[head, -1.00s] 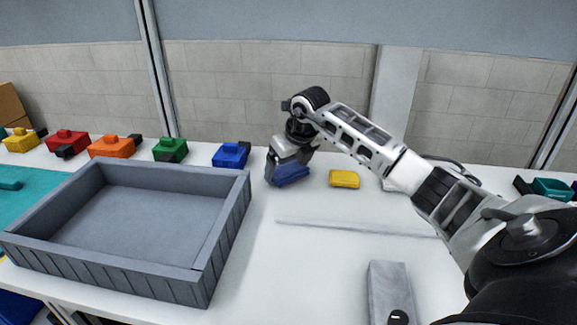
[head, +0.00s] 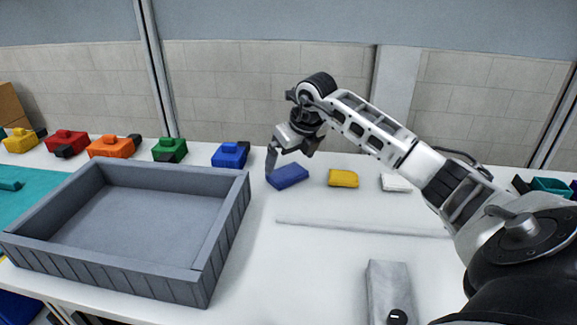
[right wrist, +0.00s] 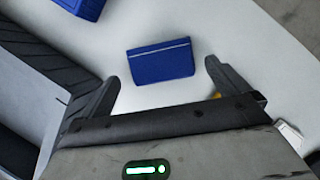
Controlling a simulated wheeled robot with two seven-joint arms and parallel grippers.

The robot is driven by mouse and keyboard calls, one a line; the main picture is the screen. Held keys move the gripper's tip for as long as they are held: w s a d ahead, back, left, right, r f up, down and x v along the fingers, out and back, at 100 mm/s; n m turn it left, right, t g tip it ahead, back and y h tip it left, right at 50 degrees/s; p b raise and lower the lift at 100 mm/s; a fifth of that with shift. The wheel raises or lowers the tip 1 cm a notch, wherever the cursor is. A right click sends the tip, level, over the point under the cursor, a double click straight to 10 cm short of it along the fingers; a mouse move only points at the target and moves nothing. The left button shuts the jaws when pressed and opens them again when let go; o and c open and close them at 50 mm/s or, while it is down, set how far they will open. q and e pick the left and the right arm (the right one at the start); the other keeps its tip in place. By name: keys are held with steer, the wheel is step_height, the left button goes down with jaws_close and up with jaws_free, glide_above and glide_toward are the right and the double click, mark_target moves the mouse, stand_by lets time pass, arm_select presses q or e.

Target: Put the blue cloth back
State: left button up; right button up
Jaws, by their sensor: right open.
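The blue cloth (head: 288,176) is a small folded block lying flat on the white table, to the right of the grey tray. My right gripper (head: 290,160) is just above it, open and empty, with its fingers apart. In the right wrist view the blue cloth (right wrist: 160,62) lies on the table ahead of and between the two open fingertips (right wrist: 163,75), touching neither. My left gripper is not in view.
The large grey tray (head: 223,232) is empty. A yellow folded cloth (head: 343,178) and a white one (head: 395,182) lie to the right. Several coloured fixtures, including a blue one (head: 230,155), line the back. A thin pale strip (head: 360,227) and a grey block (head: 388,285) lie in front.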

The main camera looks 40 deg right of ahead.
steer(key=v, duration=0.7)
steer(key=shift+r, duration=0.4)
steer(key=shift+s+a, duration=0.1)
steer(key=shift+s, duration=0.05)
